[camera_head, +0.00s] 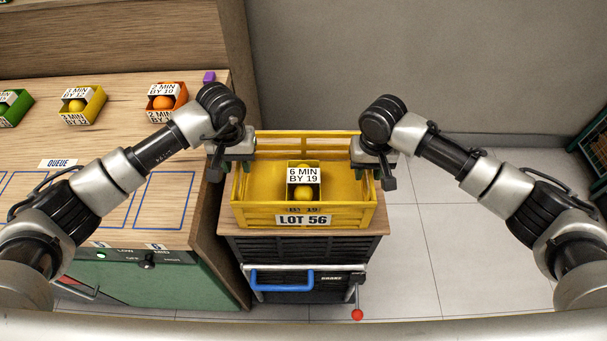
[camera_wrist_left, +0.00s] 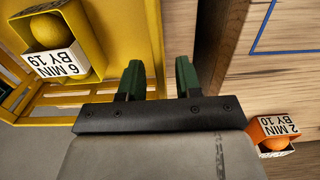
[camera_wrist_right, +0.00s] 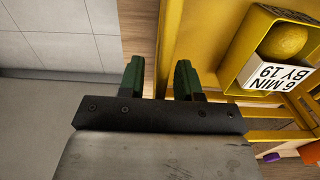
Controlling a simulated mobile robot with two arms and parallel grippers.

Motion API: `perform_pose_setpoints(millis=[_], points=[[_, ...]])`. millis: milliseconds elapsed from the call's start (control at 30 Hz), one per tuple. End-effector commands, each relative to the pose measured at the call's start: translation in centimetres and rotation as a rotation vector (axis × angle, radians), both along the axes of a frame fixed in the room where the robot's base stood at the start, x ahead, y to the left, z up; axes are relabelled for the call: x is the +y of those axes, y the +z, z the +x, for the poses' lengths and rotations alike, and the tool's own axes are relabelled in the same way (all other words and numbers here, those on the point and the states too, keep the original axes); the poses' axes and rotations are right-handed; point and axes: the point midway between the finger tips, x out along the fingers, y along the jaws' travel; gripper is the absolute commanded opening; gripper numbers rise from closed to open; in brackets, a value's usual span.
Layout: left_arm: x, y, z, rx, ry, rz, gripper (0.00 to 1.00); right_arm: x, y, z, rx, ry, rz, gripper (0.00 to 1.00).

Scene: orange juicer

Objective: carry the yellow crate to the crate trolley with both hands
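The yellow crate (camera_head: 252,187), labelled LOT 56, sits level on the wooden top (camera_head: 385,220) of a dark wheeled-looking stand. A small yellow box (camera_head: 304,176) marked 6 MIN BY 19 holds a yellow fruit inside the crate. My left gripper (camera_head: 230,168) is at the crate's left side wall; in the left wrist view its fingers (camera_wrist_left: 160,80) stand apart on either side of the wall (camera_wrist_left: 154,40). My right gripper (camera_head: 376,173) is at the right side wall; in the right wrist view its fingers (camera_wrist_right: 160,80) also stand apart around the wall (camera_wrist_right: 171,40).
A wooden counter (camera_head: 120,150) with small fruit boxes, one orange (camera_head: 166,103), stands close on the left. The stand has a blue handle (camera_head: 282,285) and a red knob (camera_head: 357,314). A dark rack (camera_head: 590,150) is at the right edge. Tiled floor (camera_head: 460,240) lies clear between.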

Motion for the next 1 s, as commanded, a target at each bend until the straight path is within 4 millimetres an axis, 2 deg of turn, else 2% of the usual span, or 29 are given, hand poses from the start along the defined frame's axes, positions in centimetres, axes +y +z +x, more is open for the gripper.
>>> perform_pose_setpoints(millis=[300, 500, 633, 733, 1000], points=[[0.1, 6.9, 0.1, -0.005, -0.001, 0.001, 0.34, 0.0, 0.0, 0.0, 0.0, 0.0, 0.0, 0.34], [0.0, 9.5, 0.0, -0.002, 0.0, 0.001, 0.34, 0.0, 0.0, 0.0, 0.0, 0.0, 0.0, 0.34], [0.0, 10.1, 0.0, 0.0, -0.001, 0.001, 0.34, 0.0, 0.4, 0.0, -0.001, 0.001, 0.001, 0.34], [0.0, 10.2, -0.1, 0.001, -0.001, 0.001, 0.34, 0.1, 1.5, 0.1, -0.003, 0.0, 0.001, 0.34], [0.0, 10.1, 0.0, 0.001, -0.001, 0.001, 0.34, 0.0, 7.2, 0.1, -0.004, 0.001, 0.002, 0.34]])
